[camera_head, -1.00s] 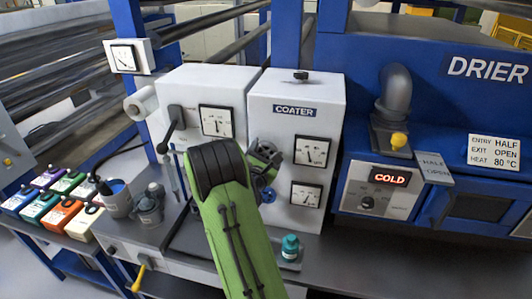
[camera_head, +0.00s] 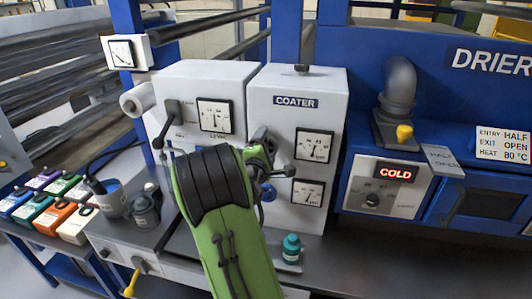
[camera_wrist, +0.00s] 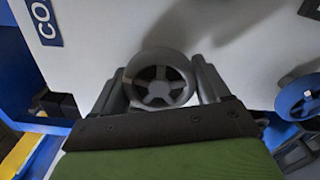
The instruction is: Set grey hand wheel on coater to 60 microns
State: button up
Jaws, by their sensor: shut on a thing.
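The grey hand wheel (camera_wrist: 158,88), round with spokes, is on the white face of the coater (camera_head: 262,122). In the wrist view it sits between the two fingers of my gripper (camera_wrist: 163,84), which is shut on it. In the head view my gripper (camera_head: 262,152) is at the coater's left front, and my green arm hides most of the wheel. The upper coater gauge (camera_head: 315,146) is right of the gripper; its needle and scale are too small to read surely.
A blue hand wheel (camera_head: 268,192) is below, with a lower gauge (camera_head: 308,192) beside it. A teal-capped bottle (camera_head: 291,249) stands on the bench below. The drier (camera_head: 440,140) is close on the right. Another gauge cabinet (camera_head: 215,85) stands left.

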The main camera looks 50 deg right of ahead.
jog(key=shift+f+m+b, duration=0.1)
jog(key=shift+m+b, duration=0.8)
jog(key=shift+m, duration=0.3)
jog(key=o, duration=1)
jog(key=b+v, duration=0.4)
jog(key=v, duration=1.2)
